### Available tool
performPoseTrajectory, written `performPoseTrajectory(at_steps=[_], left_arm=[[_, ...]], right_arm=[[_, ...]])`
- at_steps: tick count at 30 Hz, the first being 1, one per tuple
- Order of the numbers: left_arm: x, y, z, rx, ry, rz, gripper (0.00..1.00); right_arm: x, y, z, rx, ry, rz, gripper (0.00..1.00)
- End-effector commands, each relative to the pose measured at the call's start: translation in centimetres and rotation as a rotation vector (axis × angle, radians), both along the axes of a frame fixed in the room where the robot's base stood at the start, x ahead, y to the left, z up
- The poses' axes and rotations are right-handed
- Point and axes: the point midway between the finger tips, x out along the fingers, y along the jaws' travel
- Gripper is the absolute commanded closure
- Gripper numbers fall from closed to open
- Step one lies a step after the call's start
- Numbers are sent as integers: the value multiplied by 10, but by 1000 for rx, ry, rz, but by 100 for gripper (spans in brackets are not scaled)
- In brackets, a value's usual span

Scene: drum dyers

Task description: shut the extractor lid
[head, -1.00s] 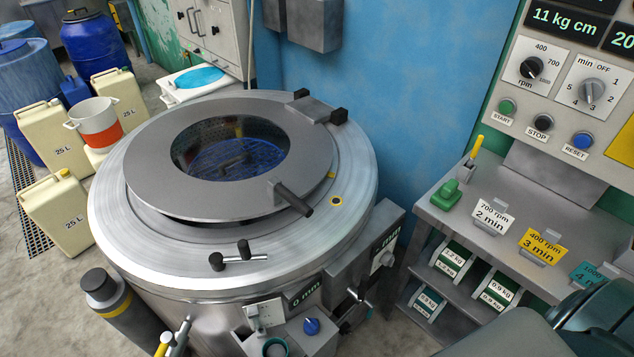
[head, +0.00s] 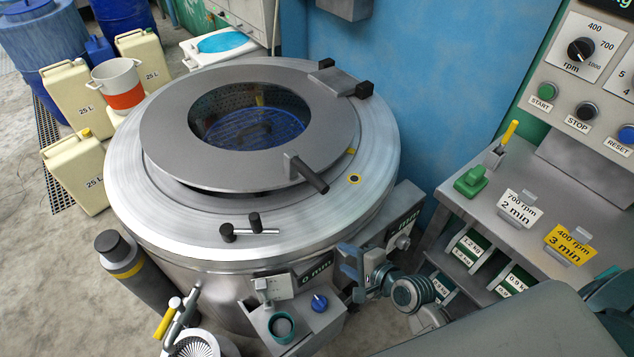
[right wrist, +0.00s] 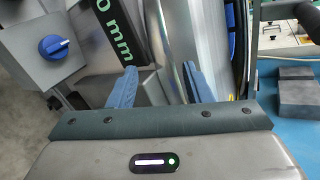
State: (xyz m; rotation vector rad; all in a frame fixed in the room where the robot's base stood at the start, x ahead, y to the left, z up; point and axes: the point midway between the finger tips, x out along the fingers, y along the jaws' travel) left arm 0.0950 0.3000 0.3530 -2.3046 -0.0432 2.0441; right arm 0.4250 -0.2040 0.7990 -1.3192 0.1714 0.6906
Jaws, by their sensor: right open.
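The extractor lid (head: 165,150), a grey ring-shaped disc with a round dark window, sits over the steel drum rim (head: 150,225). A dark gap shows under its front edge, so it looks slightly raised. Its hinge (head: 338,82) is at the back right. A dark-tipped handle (head: 310,174) sticks out at its front right. My right gripper (head: 352,268) is low beside the drum's front right, below the rim and apart from the lid. In the right wrist view its blue fingers (right wrist: 160,84) are apart with nothing held. My left gripper is out of view.
A small box with a blue knob (head: 319,302) and a "0 mm" label is close to my right gripper. A T-shaped latch (head: 250,230) sits on the front rim. A control bench (head: 500,225) stands at the right. Cream canisters (head: 75,170) stand at the left.

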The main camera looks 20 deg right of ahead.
Motion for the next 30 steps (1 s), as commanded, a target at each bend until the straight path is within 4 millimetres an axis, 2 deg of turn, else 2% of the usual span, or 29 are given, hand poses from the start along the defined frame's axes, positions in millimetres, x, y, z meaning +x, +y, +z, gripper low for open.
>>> performPoseTrajectory(at_steps=[1,6,9,12,15,20,30], left_arm=[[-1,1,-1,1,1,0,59],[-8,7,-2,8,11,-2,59],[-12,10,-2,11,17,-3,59],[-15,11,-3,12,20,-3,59],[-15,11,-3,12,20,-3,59],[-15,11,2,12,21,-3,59],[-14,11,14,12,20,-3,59]], right_arm=[[8,3,19,131,-18,-59,55],[28,5,84,664,-30,-249,55],[34,2,114,927,-21,-314,55],[37,0,133,1104,-5,-350,55],[39,-2,143,1197,4,-365,55],[53,2,147,1229,7,-370,55],[112,24,147,1224,9,-369,55]])
